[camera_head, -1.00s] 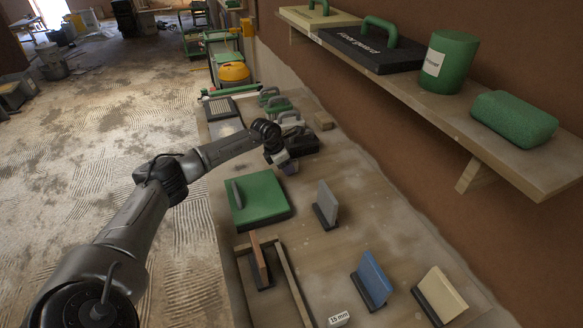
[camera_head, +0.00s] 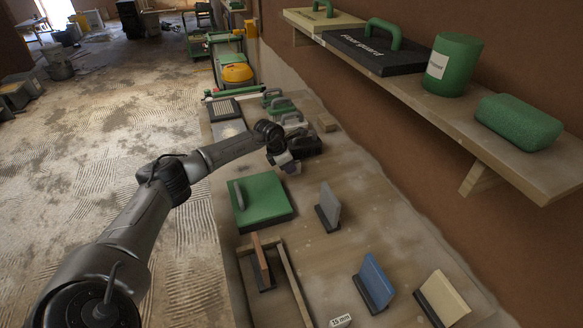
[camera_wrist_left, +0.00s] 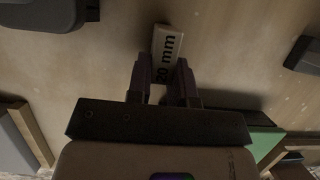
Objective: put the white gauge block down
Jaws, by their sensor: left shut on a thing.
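My left gripper (camera_head: 288,167) is over the far half of the bench. In the left wrist view, the fingers (camera_wrist_left: 163,80) are shut on a white gauge block (camera_wrist_left: 168,42) marked 20 mm, its near part hidden between them. The block's far end sticks out past the fingertips, with the bench top behind it. I cannot tell whether it touches the bench. In the head view the block is too small to make out clearly. A second white block (camera_head: 340,321), marked 15 mm, lies at the near end of the bench. My right gripper is not in view.
A green hawk (camera_head: 262,198) lies near my gripper, with several handled tools beyond. A grey upright float (camera_head: 328,207), a blue one (camera_head: 375,281) and a cream one (camera_head: 443,298) stand nearer. A wooden frame (camera_head: 292,280) lies at left. A shelf (camera_head: 500,150) overhangs the right side.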

